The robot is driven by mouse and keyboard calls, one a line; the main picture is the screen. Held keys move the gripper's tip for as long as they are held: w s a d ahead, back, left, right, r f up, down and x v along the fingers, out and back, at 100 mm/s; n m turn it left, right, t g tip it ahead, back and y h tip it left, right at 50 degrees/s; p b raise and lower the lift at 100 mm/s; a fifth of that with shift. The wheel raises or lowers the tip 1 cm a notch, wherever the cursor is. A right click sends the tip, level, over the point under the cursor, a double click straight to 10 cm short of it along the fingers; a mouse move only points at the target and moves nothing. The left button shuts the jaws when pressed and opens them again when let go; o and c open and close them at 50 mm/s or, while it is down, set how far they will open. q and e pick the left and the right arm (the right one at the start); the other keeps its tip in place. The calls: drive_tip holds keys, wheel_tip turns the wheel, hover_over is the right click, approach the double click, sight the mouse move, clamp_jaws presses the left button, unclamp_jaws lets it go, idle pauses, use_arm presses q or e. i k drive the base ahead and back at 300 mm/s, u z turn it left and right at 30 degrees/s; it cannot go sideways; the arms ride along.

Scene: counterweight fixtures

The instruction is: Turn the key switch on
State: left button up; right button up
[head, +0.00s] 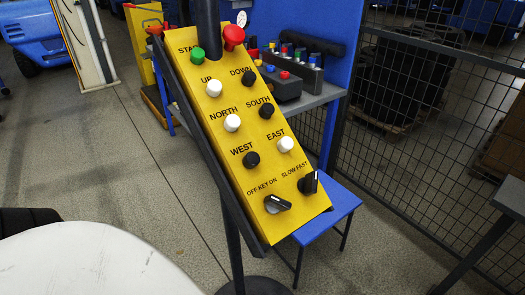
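A long yellow control panel (228,110) hangs tilted in the middle of the head view. The key switch (277,204) is a black rotary knob near its lower left corner, under the label "OFF KEY ON". Its handle lies roughly crosswise in the picture; I cannot tell for sure which setting it points to. A similar black knob (309,183) labelled "SLOW FAST" sits to its upper right. Nothing touches either knob. Neither of my grippers is in view.
The panel also carries a green button (197,55), a red mushroom button (233,38) and several white and black buttons. A blue stool (335,208) stands behind its lower end. A wire fence (440,90) runs along the right. Grey floor lies open at left.

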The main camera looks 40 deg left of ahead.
sight(273, 205)
drive_tip(key=u, duration=2.6)
drive_tip(key=k, duration=0.45)
drive_tip(key=z, duration=1.65)
